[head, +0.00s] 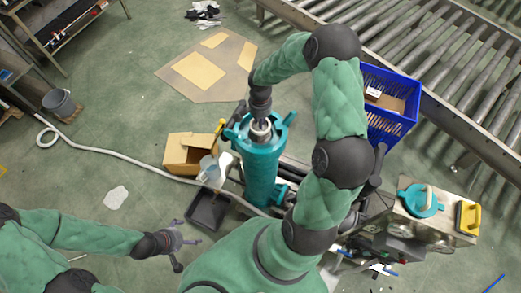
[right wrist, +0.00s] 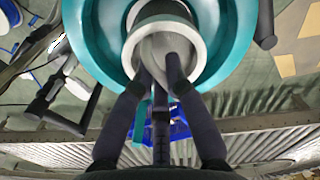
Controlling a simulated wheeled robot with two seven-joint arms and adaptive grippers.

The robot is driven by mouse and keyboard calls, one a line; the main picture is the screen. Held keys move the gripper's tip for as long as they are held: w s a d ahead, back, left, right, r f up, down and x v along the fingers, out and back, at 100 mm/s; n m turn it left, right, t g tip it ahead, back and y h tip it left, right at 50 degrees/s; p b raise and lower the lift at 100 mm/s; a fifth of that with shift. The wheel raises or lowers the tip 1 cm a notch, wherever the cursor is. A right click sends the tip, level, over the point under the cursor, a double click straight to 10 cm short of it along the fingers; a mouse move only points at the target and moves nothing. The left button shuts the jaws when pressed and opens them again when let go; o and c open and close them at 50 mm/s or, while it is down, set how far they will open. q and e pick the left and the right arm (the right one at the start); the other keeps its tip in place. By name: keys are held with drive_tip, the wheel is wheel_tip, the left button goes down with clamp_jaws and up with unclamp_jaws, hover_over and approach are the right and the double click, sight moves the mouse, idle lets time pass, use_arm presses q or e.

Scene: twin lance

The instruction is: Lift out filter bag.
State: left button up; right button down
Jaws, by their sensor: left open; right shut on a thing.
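The teal filter housing (head: 263,170) stands upright with its top open; its rim (right wrist: 232,50) fills the upper part of the right wrist view. The pale filter bag (head: 261,131) shows in the mouth of the housing, and its light ring (right wrist: 196,50) shows in the right wrist view. My right gripper (head: 261,115) is above the mouth, shut on the bag's ring; its fingers (right wrist: 160,72) overlap the near edge. The bag's lower part is hidden. My left gripper (head: 182,240) is open and empty, low at the left, apart from the housing.
The teal lid (head: 421,201) lies on a metal cart at right, beside a yellow-handled item (head: 467,217). A black tray (head: 208,211) and cardboard box (head: 190,152) are left of the housing. A blue crate (head: 393,112) and roller conveyor (head: 455,85) stand behind right. A pale hose (head: 130,160) crosses the floor.

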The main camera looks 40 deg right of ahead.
wheel_tip(320, 180, up, 11)
drive_tip(key=p, duration=0.5)
idle(0.4)
